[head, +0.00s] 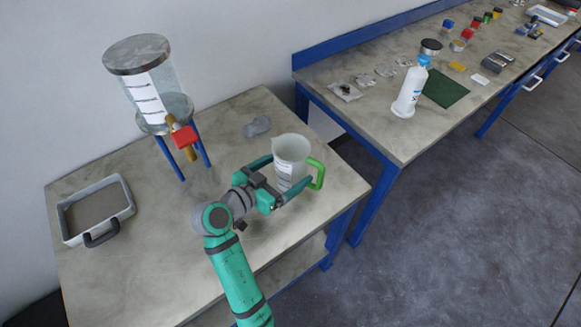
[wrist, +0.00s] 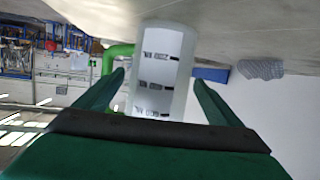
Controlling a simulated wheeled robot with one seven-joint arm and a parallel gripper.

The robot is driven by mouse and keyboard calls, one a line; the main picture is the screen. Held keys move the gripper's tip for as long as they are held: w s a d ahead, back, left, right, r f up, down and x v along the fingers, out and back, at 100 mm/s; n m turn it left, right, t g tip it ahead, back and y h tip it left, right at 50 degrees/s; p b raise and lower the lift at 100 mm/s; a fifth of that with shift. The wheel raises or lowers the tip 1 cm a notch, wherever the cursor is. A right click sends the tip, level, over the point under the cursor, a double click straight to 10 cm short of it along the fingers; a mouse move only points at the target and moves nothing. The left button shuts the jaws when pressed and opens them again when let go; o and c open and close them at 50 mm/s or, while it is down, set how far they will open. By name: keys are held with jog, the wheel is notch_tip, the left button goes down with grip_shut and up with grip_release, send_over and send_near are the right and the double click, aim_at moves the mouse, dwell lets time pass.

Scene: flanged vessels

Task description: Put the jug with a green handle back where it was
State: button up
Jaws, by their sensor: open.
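The jug (head: 291,158) is whitish and translucent, with a green handle (head: 317,173) on its right side in the head view. It stands upright on the near table by its right corner. My gripper (head: 290,175) is open, with one finger on each side of the jug's body. In the wrist view the jug (wrist: 158,70) shows between the two fingers, with dark graduation marks facing the camera. The green handle (wrist: 115,52) shows beside the left finger there. Small gaps appear between fingers and jug, but contact is hard to tell.
A flanged vessel (head: 150,90) with a red-handled tap stands on blue legs at the back of the table (head: 150,225). A grey tray (head: 95,208) sits at the left, and a grey cloth-like item (head: 257,127) lies behind the jug. A blue-framed bench (head: 390,140) holds a white bottle (head: 409,90).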

jog(key=v, duration=1)
dwell(0.3)
